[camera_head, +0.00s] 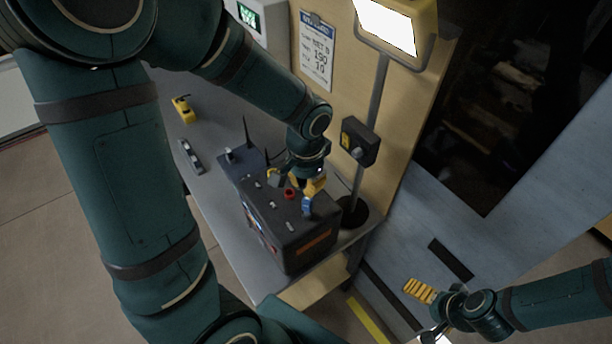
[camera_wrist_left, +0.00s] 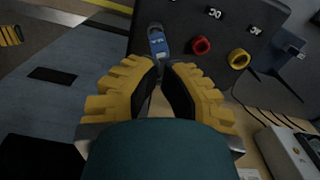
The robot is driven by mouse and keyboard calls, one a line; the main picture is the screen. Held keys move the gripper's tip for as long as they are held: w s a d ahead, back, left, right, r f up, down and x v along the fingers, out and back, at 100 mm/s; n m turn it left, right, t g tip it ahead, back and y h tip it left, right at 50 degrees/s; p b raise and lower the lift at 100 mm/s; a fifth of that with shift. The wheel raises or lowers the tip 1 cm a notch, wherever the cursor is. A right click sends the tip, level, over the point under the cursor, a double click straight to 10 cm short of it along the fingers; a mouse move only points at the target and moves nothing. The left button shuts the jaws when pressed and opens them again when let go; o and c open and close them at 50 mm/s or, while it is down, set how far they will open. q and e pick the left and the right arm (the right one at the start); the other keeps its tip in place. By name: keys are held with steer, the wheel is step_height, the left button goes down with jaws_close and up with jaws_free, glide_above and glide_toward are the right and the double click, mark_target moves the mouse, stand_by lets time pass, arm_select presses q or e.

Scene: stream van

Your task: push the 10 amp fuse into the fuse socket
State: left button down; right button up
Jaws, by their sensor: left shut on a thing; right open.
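My left gripper (camera_head: 311,188) is over the top of a black box (camera_head: 304,256) on the bench. In the left wrist view its yellow fingers (camera_wrist_left: 163,70) are close together at a small blue piece (camera_wrist_left: 157,42), which appears to be the fuse. The blue piece also shows below the fingers in the head view (camera_head: 307,205). It stands at the box's top panel; its rating is unreadable. I cannot tell how deep it sits, and the fuse socket is hidden or not distinguishable. My right gripper (camera_head: 420,292) is open and empty at the lower right, away from the bench.
A red ring (camera_wrist_left: 201,46) and a yellow ring (camera_wrist_left: 239,59) are on the panel beside the blue piece. A dark blue device with antennas (camera_head: 243,165) is behind the box. A lamp pole (camera_head: 370,130) stands close right. A yellow item (camera_head: 183,109) lies on the left bench.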

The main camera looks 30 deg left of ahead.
mark_target(306, 202)
arm_select(q)
step_height(306, 202, down, 3)
steer(key=shift+f+b, duration=0.15)
steer(key=shift+b, duration=0.65)
steer(key=shift+f+b, duration=0.4)
steer(key=shift+f, duration=0.1)
steer(key=shift+s+f+b, duration=0.1)
steer(key=shift+f+b, duration=0.5)
steer(key=shift+f, duration=0.1)
steer(key=shift+r, duration=0.1)
steer(key=shift+r+p, duration=1.15)
steer(key=shift+r, duration=0.65)
step_height(306, 202, up, 11)
